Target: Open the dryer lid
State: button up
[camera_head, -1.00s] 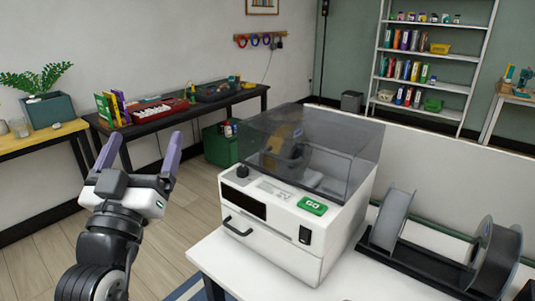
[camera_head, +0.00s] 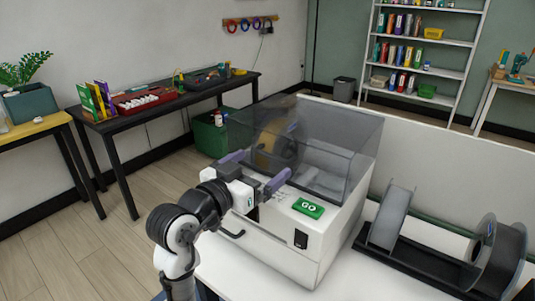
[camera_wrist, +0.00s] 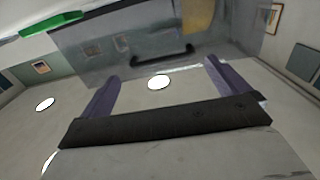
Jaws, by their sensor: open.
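The dryer (camera_head: 285,245) is a white box on a white table, with a green GO button (camera_head: 308,208) on top. Its smoky see-through lid (camera_head: 345,135) is down over the top. In the wrist view the lid (camera_wrist: 100,55) fills the upper middle, with a dark bar handle (camera_wrist: 163,57) just beyond the fingertips. My gripper (camera_head: 265,165) is open, its purple fingers pointing at the lid's front. It also shows in the wrist view (camera_wrist: 162,76) with nothing between its fingers. It partly hides the dryer's front panel. I cannot tell if a fingertip touches the lid.
A low white partition (camera_head: 425,160) runs behind the dryer. A black table (camera_head: 170,110) with trays and a green bin (camera_head: 208,138) are at the back left. The floor at left is clear.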

aim_at(270, 157)
jog(key=shift+p+x, duration=0.3)
jog(key=shift+x, duration=1.65)
jog(key=c, duration=1.1)
